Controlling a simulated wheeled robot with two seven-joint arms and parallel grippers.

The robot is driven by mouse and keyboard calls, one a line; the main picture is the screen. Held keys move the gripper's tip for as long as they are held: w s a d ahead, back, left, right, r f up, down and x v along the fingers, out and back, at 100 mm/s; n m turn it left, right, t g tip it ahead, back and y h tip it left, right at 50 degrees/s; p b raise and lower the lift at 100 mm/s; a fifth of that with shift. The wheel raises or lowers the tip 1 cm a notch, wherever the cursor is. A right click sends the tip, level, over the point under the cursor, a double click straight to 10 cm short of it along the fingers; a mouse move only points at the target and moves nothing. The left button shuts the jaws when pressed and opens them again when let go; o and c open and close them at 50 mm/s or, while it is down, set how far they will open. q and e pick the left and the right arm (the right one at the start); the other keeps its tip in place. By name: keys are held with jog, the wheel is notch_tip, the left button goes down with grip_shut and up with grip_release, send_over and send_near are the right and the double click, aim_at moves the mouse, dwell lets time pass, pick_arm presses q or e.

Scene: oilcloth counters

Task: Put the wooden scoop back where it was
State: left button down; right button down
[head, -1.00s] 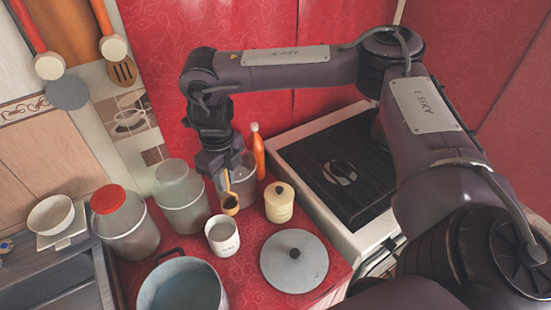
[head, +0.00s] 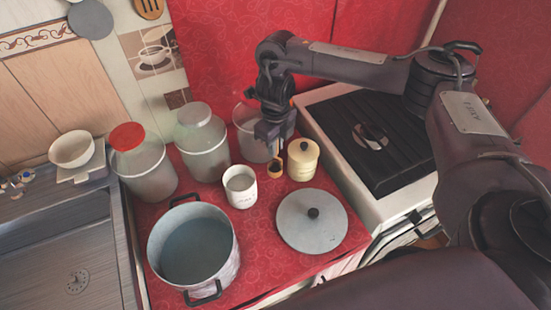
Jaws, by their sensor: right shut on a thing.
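My right gripper (head: 274,146) points down and is shut on the wooden scoop (head: 276,168). The scoop hangs bowl-down, with something dark in or at its bowl. In the picture it lies between the white mug (head: 240,188) and the cream lidded canister (head: 303,161), in front of an open-topped clear jar (head: 250,147). I cannot tell whether the scoop touches the canister or the cloth. The upper handle is hidden by the gripper. My left gripper is out of view.
A large pot (head: 232,262) and a round grey lid (head: 312,224) stand in front on the red cloth. A red-lidded jar (head: 141,165) and a grey-lidded jar (head: 202,150) are at left. The stove (head: 378,155) is at right, the sink (head: 75,245) at far left.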

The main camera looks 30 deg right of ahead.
notch_tip(320, 180, down, 4)
jog(key=shift+s+f+b, duration=0.1)
jog(key=shift+b, duration=0.45)
jog(key=shift+f, duration=0.45)
jog(key=shift+f, duration=0.15)
jog(key=c, duration=1.3)
grip_release()
jog(key=shift+c, duration=0.2)
